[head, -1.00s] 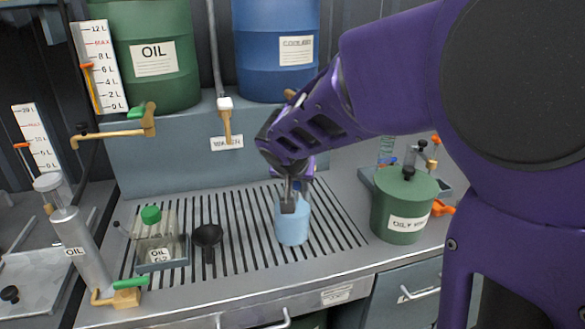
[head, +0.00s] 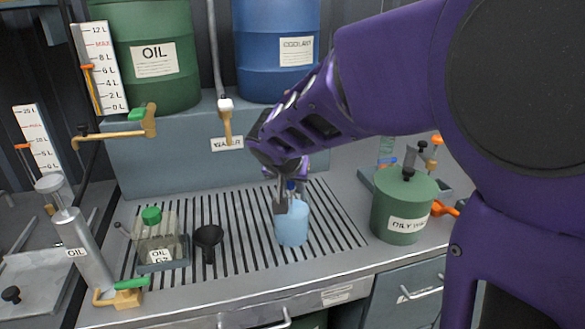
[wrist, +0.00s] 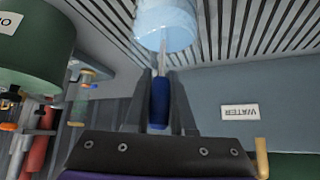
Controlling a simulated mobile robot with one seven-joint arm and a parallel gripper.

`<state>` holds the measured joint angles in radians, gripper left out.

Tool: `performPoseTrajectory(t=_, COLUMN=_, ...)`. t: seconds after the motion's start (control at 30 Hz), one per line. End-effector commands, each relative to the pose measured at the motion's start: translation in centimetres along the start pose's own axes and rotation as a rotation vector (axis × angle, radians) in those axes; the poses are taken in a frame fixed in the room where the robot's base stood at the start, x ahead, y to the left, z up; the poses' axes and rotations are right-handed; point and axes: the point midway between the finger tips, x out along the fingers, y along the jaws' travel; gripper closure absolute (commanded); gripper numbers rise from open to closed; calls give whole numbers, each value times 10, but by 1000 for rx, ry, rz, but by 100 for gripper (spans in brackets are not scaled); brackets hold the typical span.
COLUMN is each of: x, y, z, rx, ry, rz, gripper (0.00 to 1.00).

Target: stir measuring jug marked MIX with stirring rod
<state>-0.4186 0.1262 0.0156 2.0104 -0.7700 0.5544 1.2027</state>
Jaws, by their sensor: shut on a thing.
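A light blue jug (head: 292,226) stands upright on the slatted drain grate; no MIX marking shows on its visible side. My gripper (head: 283,203) is just above and at the left of its rim, pointing down. In the wrist view my gripper (wrist: 160,78) is shut on the blue handle of the stirring rod (wrist: 160,103). The rod's thin pale shaft runs from the fingers towards the jug (wrist: 166,26), and its end appears to be inside the jug's mouth. The tip is hidden.
A green lidded OILY can (head: 403,205) stands at the right. A brass water spout (head: 227,125) hangs behind. Bare grate lies around the jug.

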Motion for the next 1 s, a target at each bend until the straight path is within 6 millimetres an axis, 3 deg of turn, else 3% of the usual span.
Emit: performPoseTrajectory(t=1.0, x=-67, y=0, z=-54, rx=0, ry=2, rz=-1, gripper=100)
